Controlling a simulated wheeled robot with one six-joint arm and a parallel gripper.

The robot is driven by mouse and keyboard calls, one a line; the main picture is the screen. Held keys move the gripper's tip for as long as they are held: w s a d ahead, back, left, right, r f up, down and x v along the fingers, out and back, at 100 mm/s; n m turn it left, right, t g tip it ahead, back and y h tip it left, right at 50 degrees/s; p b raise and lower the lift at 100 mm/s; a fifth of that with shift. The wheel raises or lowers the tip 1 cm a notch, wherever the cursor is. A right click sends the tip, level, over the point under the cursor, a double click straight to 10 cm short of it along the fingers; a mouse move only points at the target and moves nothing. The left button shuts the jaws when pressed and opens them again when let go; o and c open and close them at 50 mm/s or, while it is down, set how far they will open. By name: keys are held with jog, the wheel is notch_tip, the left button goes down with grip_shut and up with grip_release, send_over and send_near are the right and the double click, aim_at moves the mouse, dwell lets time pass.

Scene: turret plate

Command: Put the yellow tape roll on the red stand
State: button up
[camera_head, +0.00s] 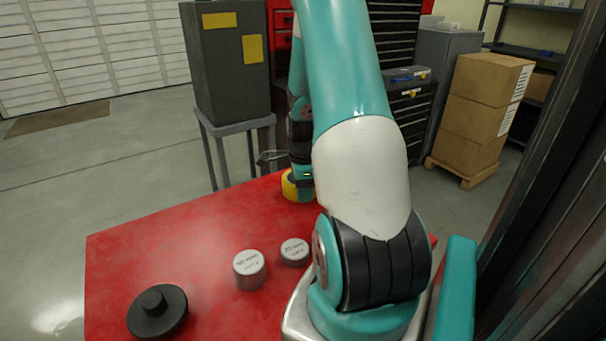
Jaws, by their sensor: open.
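The yellow tape roll (289,188) is at the far edge of the red-topped surface (190,240), partly hidden by the end of my arm. My gripper (302,186) is low at the tape roll, overlapping its right side in this view. Its jaws are open, but the fingertips are small and I cannot tell whether they touch the roll. No separate red stand can be made out; I cannot tell whether the red surface is the stand or whether a stand is hidden behind my arm.
A black knobbed disc (157,311) and two grey labelled cylinders (249,269) (294,252) lie on the near part of the red surface. Its left part is clear. Behind stand a dark box (228,95) on a grey stool, drawer cabinets (408,120) and stacked cartons (478,110).

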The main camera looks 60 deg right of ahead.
notch_tip(320, 180, up, 11)
jog(key=w+a+r+n+t+y, duration=0.1)
jog(key=w+a+r+n, duration=0.2)
jog(key=a+n, duration=0.55)
jog(key=w+a+r+n, duration=0.2)
jog(key=w+a+n, duration=0.25)
jog(key=a, duration=0.65)
jog(key=s+a+r+n+y, duration=0.1)
jog(key=s+a+n, duration=0.3)
jog(key=a+n, duration=0.3)
jog(key=s+a+r+n+y, duration=0.1)
jog(key=s+a+n, duration=0.4)
jog(key=a+n, duration=0.3)
jog(key=s+a+r+n+g+y, duration=0.1)
jog(key=s+a+r+n, duration=0.1)
jog(key=s+a+n, duration=0.3)
jog(key=a+n, duration=0.2)
jog(key=a, duration=0.2)
jog(key=shift+s, duration=0.2)
